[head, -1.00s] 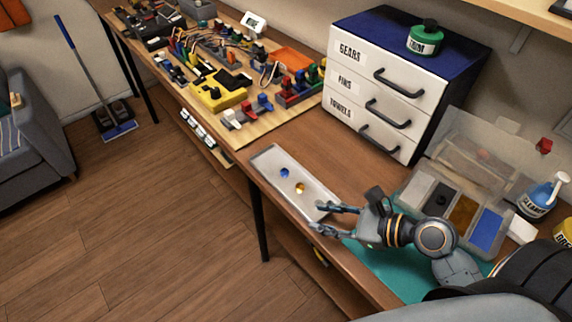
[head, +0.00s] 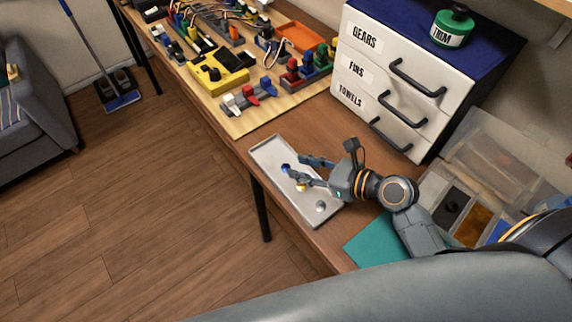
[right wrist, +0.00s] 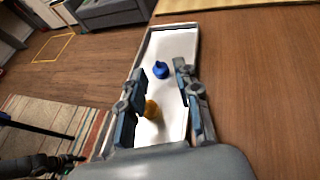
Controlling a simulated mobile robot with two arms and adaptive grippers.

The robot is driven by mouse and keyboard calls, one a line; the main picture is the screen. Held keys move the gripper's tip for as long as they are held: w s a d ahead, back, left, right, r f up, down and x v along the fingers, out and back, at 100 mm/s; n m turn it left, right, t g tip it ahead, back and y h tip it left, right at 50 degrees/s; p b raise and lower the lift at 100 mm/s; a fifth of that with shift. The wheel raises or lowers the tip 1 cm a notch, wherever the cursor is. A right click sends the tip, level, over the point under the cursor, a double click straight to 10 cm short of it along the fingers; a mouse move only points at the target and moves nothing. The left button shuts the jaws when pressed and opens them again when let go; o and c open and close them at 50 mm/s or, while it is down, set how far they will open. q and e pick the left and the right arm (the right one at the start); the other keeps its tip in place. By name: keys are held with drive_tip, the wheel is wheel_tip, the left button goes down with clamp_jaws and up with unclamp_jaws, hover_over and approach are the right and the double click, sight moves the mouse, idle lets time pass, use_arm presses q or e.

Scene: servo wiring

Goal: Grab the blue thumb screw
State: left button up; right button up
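The blue thumb screw (right wrist: 161,70) stands on the white tray (right wrist: 172,41) in the right wrist view, just ahead of my right fingertips. In the head view the blue thumb screw (head: 286,168) shows small beside the fingertips on the tray (head: 266,150). A yellow thumb screw (right wrist: 151,109) sits nearer, between the fingers in the picture. My right gripper (right wrist: 156,84) is open and empty above the tray; it also shows in the head view (head: 296,167). A grey screw (head: 320,206) lies at the tray's near end.
The drawer cabinet (head: 400,84) stands behind the tray at the right. A wooden board (head: 252,122) with colored blocks and wires lies further along the table. A teal mat (head: 374,243) and a clear compartment box (head: 487,158) are at the near right.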

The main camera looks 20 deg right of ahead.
sight(287, 165)
drive_tip(key=x, duration=0.4)
drive_tip(key=shift+a+p, duration=0.25)
drive_tip(key=shift+p, duration=0.05)
drive_tip(key=shift+w+a+f, duration=0.2)
drive_tip(key=shift+w+f, duration=0.05)
drive_tip(key=shift+w, duration=0.2)
drive_tip(key=shift+s, duration=0.1)
use_arm(q)
drive_tip(key=shift+w+d+r, duration=0.2)
drive_tip(key=shift+w, duration=0.25)
drive_tip(key=shift+w+d+r, duration=0.15)
drive_tip(key=shift+w, duration=0.3)
use_arm(e)
clamp_jaws()
